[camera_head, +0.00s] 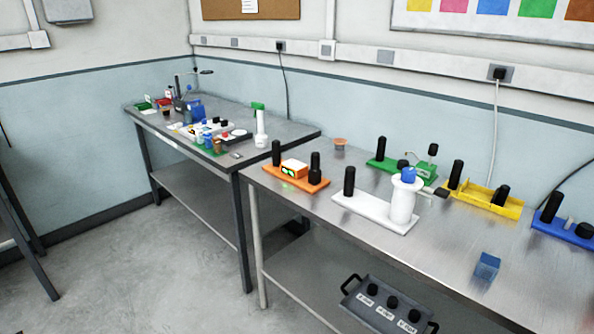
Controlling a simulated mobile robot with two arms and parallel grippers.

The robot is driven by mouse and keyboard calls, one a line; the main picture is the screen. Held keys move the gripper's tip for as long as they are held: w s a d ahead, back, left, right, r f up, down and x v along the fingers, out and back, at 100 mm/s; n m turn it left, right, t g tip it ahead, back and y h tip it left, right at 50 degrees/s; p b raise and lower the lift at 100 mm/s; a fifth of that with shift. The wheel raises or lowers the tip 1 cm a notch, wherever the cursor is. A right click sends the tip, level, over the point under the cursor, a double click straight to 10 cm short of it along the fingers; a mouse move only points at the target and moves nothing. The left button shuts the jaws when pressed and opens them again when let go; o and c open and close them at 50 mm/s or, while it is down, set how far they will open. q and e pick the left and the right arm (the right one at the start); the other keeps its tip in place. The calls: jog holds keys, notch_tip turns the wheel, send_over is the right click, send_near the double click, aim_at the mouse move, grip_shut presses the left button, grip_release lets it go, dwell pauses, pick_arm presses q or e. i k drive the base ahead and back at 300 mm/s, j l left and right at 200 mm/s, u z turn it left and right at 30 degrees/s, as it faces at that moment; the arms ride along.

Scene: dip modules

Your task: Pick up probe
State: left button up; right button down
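I cannot clearly tell which thing is the probe. On the near bench, a white module (372,212) bears a black upright post (349,180) and a white flanged cylinder (402,203) with a blue piece (409,174) on top. A small dark and grey piece (437,191) shows just right of the cylinder; whether it touches it is unclear. Behind it, a green module (385,165) bears a black post and a thin stem with a black head (433,150). Neither of my grippers is in view.
An orange module (312,185) stands left, yellow (482,196) and blue (562,230) modules right. A blue translucent block (487,267) lies near the front. The steel bench (440,245) is clear before the white module. A grey tray (390,305) sits below. A cluttered second bench (225,160) stands left.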

aim_at(316, 156)
jog(key=i+j+z, duration=0.1)
jog(key=z, duration=0.35)
jog(key=i+j+z, duration=0.2)
jog(key=z, duration=0.2)
jog(key=i+j+z, duration=0.1)
jog(key=j, duration=0.25)
jog(key=i+j+z, duration=0.1)
jog(key=i+j, duration=0.15)
jog(key=i+j+z, duration=0.1)
jog(key=j, duration=0.35)
jog(key=i+j+z, duration=0.1)
jog(key=j, duration=0.25)
jog(key=i+j+z, duration=0.1)
jog(key=j, duration=0.3)
jog(key=i+j+z, duration=0.1)
jog(key=j, duration=0.3)
jog(key=i+j, duration=0.15)
jog(key=j, duration=0.25)
jog(key=i+j, duration=0.1)
jog(key=j, duration=0.3)
jog(key=i+j, duration=0.15)
jog(key=j, duration=0.25)
jog(key=k+l, duration=0.15)
jog(key=k, duration=0.3)
jog(key=i+j, duration=0.15)
jog(key=i, duration=0.3)
